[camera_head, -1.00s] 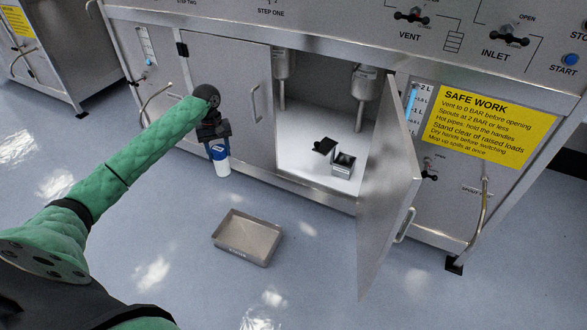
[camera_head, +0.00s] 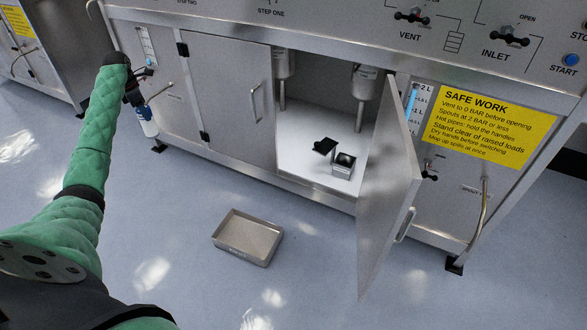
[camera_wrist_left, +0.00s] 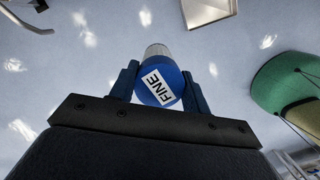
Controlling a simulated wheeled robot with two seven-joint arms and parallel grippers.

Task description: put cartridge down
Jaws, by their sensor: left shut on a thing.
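The cartridge (camera_head: 147,120) is a white cylinder with a blue cap. In the left wrist view the cartridge's blue end (camera_wrist_left: 160,86) carries a white label reading "FINE". My left gripper (camera_head: 138,98) is shut on the cartridge and holds it in the air in front of the left end of the steel cabinet. In the left wrist view the two blue fingers of the gripper (camera_wrist_left: 158,84) sit on either side of the cap, with floor beyond. My right gripper is not in view.
A shallow metal tray (camera_head: 247,238) lies on the floor. The cabinet's right door (camera_head: 386,200) stands open over the floor; its left door (camera_head: 232,105) is closed. A small dark-topped box (camera_head: 343,164) stands inside. The floor left of the tray is clear.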

